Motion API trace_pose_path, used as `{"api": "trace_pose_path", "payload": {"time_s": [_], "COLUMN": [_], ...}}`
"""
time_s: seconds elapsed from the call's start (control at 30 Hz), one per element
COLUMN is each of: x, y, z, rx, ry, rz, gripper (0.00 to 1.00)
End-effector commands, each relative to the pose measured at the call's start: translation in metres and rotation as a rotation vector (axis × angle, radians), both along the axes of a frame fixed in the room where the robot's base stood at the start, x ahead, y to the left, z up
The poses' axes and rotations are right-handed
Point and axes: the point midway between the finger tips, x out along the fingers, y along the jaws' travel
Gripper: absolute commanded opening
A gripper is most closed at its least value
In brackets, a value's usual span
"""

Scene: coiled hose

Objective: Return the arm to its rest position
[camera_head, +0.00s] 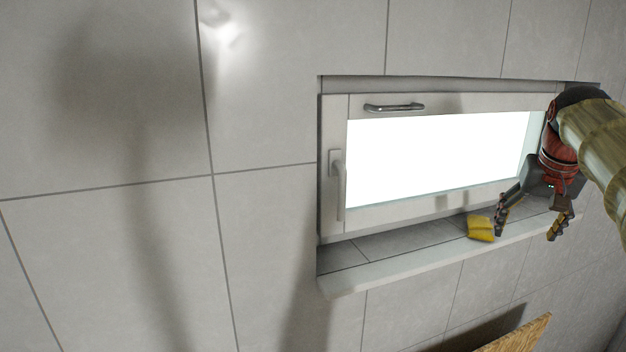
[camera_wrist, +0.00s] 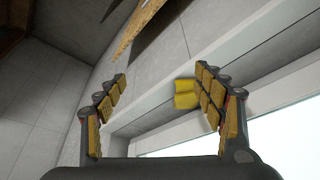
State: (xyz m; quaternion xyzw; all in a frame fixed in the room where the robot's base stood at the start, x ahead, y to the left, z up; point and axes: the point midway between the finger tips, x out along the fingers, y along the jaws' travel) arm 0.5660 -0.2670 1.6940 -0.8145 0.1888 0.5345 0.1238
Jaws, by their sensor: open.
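My gripper (camera_head: 528,226) is at the right of the head view, in front of the window's right part and over the sill. Its two fingers are spread apart with nothing between them. In the wrist view the open fingers (camera_wrist: 160,105) show on both sides. A yellow sponge-like block (camera_head: 481,229) lies on the sill just left of the left finger, apart from the grip. It also shows in the wrist view (camera_wrist: 186,94), partly hidden behind the right finger. My arm comes in from the right edge of the head view.
The window (camera_head: 435,160) has a handle (camera_head: 338,185) on its left frame and a bar (camera_head: 394,107) on top. The sill (camera_head: 400,262) juts out below. A wooden edge (camera_head: 518,335) is at the lower right. The tiled wall (camera_head: 100,120) on the left is bare.

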Motion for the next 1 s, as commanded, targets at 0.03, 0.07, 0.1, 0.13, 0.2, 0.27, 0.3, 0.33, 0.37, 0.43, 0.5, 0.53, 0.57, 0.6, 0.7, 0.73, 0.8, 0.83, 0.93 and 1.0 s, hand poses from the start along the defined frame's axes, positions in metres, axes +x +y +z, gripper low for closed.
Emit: {"api": "trace_pose_path", "payload": {"time_s": [0.03,0.07,0.1,0.13,0.2,0.27,0.3,0.33,0.37,0.43,0.5,0.53,0.57,0.6,0.7,0.73,0.8,0.83,0.93,1.0], "x": [-0.003,-0.004,-0.006,-0.008,-0.012,-0.017,-0.021,-0.025,-0.029,-0.041,-0.057,-0.066,-0.075,-0.087,-0.119,-0.128,-0.15,-0.16,-0.19,-0.21], "y": [0.001,0.001,0.003,0.004,0.009,0.016,0.021,0.026,0.031,0.047,0.067,0.078,0.089,0.103,0.136,0.145,0.166,0.173,0.198,0.213], "z": [-0.007,-0.011,-0.018,-0.024,-0.039,-0.053,-0.064,-0.072,-0.082,-0.108,-0.141,-0.157,-0.173,-0.195,-0.248,-0.263,-0.298,-0.313,-0.361,-0.392], "rx": [0.001,0.002,0.003,0.004,0.007,0.009,0.01,0.011,0.011,0.013,0.012,0.012,0.012,0.011,0.01,0.009,0.008,0.007,0.005,0.002], "ry": [0.003,0.005,0.007,0.009,0.014,0.018,0.021,0.021,0.023,0.026,0.027,0.027,0.026,0.026,0.024,0.022,0.02,0.02,0.013,0.009], "rz": [-0.001,-0.002,-0.002,-0.001,0.002,0.008,0.012,0.017,0.021,0.037,0.06,0.073,0.085,0.103,0.149,0.163,0.194,0.208,0.255,0.288], "gripper": [0.69,0.69,0.69,0.69,0.69,0.69,0.69,0.69,0.69,0.69,0.69,0.69,0.69,0.69,0.69,0.69,0.69,0.69,0.69,0.69]}}
